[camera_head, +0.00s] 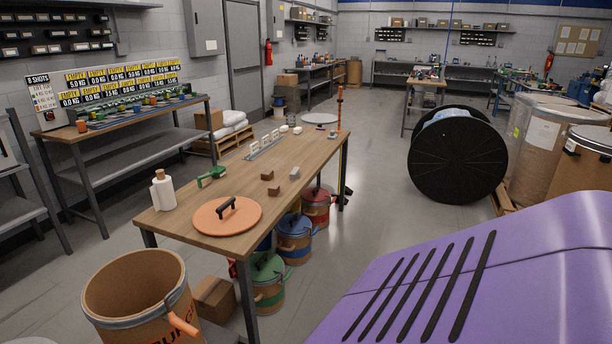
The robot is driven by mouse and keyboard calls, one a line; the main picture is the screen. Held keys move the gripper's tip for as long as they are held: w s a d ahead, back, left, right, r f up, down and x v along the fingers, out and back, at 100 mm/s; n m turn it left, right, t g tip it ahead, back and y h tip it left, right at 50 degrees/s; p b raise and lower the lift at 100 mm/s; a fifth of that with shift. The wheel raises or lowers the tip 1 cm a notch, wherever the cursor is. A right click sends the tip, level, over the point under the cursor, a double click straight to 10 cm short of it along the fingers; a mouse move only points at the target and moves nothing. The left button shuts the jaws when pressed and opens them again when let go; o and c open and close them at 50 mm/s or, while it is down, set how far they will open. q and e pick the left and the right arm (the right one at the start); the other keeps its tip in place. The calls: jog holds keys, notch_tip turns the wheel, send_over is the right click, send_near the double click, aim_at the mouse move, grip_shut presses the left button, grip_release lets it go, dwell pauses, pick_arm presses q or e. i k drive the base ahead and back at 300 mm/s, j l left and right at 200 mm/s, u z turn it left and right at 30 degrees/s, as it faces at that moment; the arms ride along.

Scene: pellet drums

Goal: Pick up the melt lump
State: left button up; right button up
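Neither of my grippers is in view. I cannot tell for sure which thing is the melt lump. On the wooden table (185,222) lie two small brown blocks, one farther back (267,175) and one nearer (274,191), with a grey block (295,173) to their right. Small whitish pieces (284,128) lie near the table's far end. An open brown drum (142,300) with a grey rim and an orange handle stands at the lower left. I make out no separate lump inside it.
An orange lid (212,224) with a black handle, a white bottle (163,192) and a green scoop (211,176) are on the table. Coloured pails (293,243) stand beneath it. A large black reel (458,160) stands right. A purple slotted surface (540,270) fills the lower right.

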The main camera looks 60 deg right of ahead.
aim_at(268, 175)
jog(key=z, duration=1.7)
jog(key=i+l, duration=0.25)
jog(key=i, duration=0.15)
jog(key=i+l, duration=0.25)
jog(key=i, duration=0.15)
jog(key=i+l, duration=0.2)
jog(key=i, duration=0.2)
